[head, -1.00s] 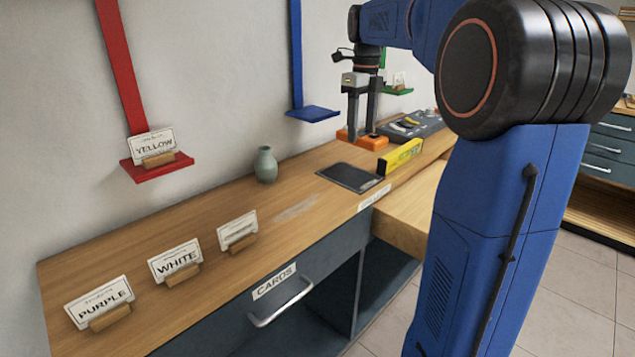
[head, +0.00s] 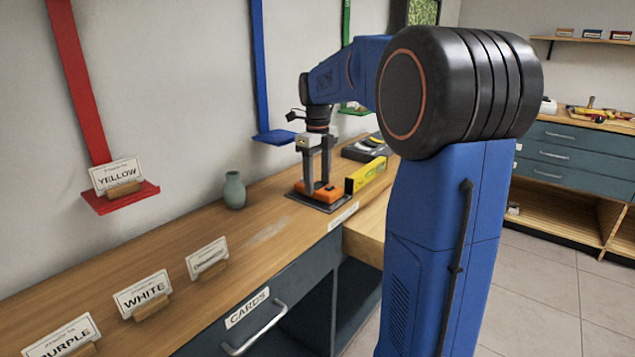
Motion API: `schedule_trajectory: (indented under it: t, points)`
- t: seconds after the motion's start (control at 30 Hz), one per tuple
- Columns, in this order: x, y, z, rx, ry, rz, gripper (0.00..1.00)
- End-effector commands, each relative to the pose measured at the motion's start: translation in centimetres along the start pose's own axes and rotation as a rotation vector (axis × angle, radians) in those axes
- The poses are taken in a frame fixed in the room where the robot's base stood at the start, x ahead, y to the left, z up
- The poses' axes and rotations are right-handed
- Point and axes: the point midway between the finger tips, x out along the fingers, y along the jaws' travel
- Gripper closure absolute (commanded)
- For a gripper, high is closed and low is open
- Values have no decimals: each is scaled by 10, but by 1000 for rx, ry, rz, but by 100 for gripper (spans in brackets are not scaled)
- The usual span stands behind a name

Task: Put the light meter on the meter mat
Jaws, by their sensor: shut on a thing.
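The light meter appears as an orange block-like device (head: 327,194) in the head view. My gripper (head: 318,181) points down with its two fingers shut on the orange device. The meter mat, a dark flat rectangle (head: 325,208), lies on the wooden counter directly under the device. The device is over the mat and looks roughly level. I cannot tell whether its underside touches the mat. The fingers and the device hide part of the mat.
A yellow level (head: 366,175) stands just right of the mat. A dark case (head: 364,149) lies behind. A grey-green vase (head: 234,190) and card holders (head: 142,294) stand left on the counter. A blue wall shelf (head: 273,137) hangs behind my gripper.

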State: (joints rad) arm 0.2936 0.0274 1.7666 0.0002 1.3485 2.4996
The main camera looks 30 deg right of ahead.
Motion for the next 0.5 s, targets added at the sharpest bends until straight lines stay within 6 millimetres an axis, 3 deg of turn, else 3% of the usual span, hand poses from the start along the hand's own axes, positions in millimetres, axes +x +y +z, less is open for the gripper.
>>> schedule_trajectory:
  t: [0.4, 0.43, 0.5]
  points:
    - [7, 0, 0, 0, 0, 0, 74]
    - [7, 0, 0, 0, 0, 0, 44]
    - [7, 0, 0, 0, 0, 0, 30]
